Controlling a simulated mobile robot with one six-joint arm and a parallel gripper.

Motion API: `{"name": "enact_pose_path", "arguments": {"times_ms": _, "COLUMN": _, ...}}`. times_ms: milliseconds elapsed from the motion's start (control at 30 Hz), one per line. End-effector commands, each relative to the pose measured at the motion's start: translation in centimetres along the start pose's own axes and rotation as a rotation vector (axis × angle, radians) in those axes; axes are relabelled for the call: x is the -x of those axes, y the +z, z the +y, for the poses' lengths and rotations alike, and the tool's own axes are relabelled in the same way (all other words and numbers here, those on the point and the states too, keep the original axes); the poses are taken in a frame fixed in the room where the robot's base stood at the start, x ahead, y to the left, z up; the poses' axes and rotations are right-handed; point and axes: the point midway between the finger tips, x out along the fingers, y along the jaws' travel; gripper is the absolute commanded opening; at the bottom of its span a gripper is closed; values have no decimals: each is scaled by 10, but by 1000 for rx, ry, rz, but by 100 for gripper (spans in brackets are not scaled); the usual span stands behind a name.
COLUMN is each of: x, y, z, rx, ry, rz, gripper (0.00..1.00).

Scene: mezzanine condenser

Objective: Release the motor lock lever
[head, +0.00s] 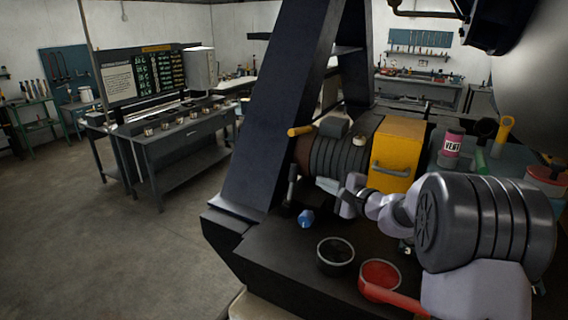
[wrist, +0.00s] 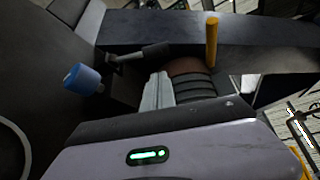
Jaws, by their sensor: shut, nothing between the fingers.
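The ribbed dark motor (head: 338,158) with a brown end lies on the black bench, beside a yellow guard box (head: 398,150). A yellow bar handle (head: 300,131) sticks out at its upper left; it also shows in the wrist view (wrist: 211,42). A blue knob (head: 305,218) is low at the motor's left, near a dark upright lever (head: 292,186). The wrist view shows the blue knob (wrist: 82,79) and a dark lever (wrist: 140,54). No label shows which one is the lock lever. My gripper (head: 348,196) is shut and empty, in front of the motor, right of the blue knob.
A black round dish (head: 336,257) and a red pan (head: 382,279) stand on the bench front. A pink VENT can (head: 452,143) and a yellow-handled tool (head: 503,131) are at the right. A large dark slanted frame post (head: 270,105) rises at the left.

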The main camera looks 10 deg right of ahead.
Motion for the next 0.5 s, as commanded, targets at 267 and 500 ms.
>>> {"name": "enact_pose_path", "arguments": {"times_ms": 267, "x": -1, "y": -1, "z": 1, "rx": -2, "ry": -2, "rz": 2, "gripper": 0}}
{"name": "enact_pose_path", "arguments": {"times_ms": 500, "x": -30, "y": 0, "z": 1, "rx": -2, "ry": 0, "rz": 0, "gripper": 0}}
